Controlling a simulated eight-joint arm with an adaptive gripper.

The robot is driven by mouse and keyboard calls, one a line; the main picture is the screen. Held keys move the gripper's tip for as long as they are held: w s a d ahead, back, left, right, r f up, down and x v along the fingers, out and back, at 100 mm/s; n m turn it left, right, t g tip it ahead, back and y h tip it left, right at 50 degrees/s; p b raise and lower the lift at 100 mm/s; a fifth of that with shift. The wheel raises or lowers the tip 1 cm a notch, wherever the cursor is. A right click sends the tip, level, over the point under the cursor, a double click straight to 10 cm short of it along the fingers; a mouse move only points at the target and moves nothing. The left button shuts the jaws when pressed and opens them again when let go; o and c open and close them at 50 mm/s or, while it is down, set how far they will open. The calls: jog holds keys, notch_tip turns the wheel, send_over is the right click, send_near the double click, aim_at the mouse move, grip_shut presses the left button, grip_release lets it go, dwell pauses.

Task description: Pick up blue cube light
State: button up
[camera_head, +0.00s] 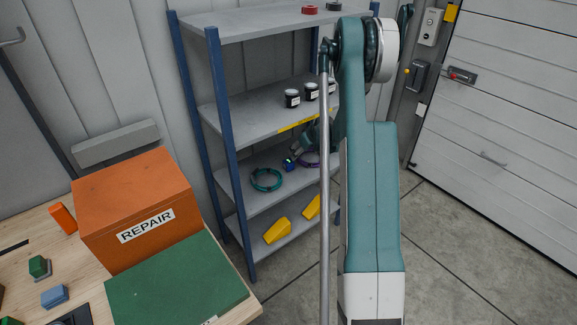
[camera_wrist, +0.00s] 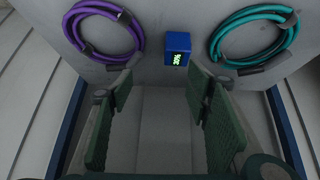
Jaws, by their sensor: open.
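The blue cube light (camera_wrist: 178,48) sits on a grey shelf between two coiled cables in the wrist view. One face shows a lit green display. In the head view the blue cube light (camera_head: 288,164) is small, on the third shelf down. My gripper (camera_wrist: 160,85) is open and empty, its two green-padded fingers spread wide. The cube lies beyond the fingertips, a little right of the middle of the gap, and is not touched. In the head view my gripper (camera_head: 303,143) is small and dark near the cube, partly hidden by my arm.
A purple coil (camera_wrist: 104,30) lies left of the cube and a teal coil (camera_wrist: 254,35) right of it. The blue-posted shelf (camera_head: 245,125) has a board above, with black-and-white jars (camera_head: 292,98). Yellow items (camera_head: 278,230) lie below. An orange REPAIR box (camera_head: 135,205) stands on a bench.

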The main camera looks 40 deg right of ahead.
aim_at(289, 161)
jog(key=shift+y, duration=0.3)
jog(key=shift+w+a+f, duration=0.45)
jog(key=shift+a+f, duration=0.25)
jog(key=shift+f, duration=0.1)
jog(key=shift+w+a+f, duration=0.4)
jog(key=shift+a+f, duration=0.3)
jog(key=shift+f, duration=0.1)
jog(key=shift+x, duration=1.3)
jog(key=shift+f, duration=0.1)
jog(key=shift+b+x, duration=0.85)
jog(key=shift+x, duration=1.65)
jog(key=shift+s+f, duration=0.15)
jog(key=shift+s, duration=0.05)
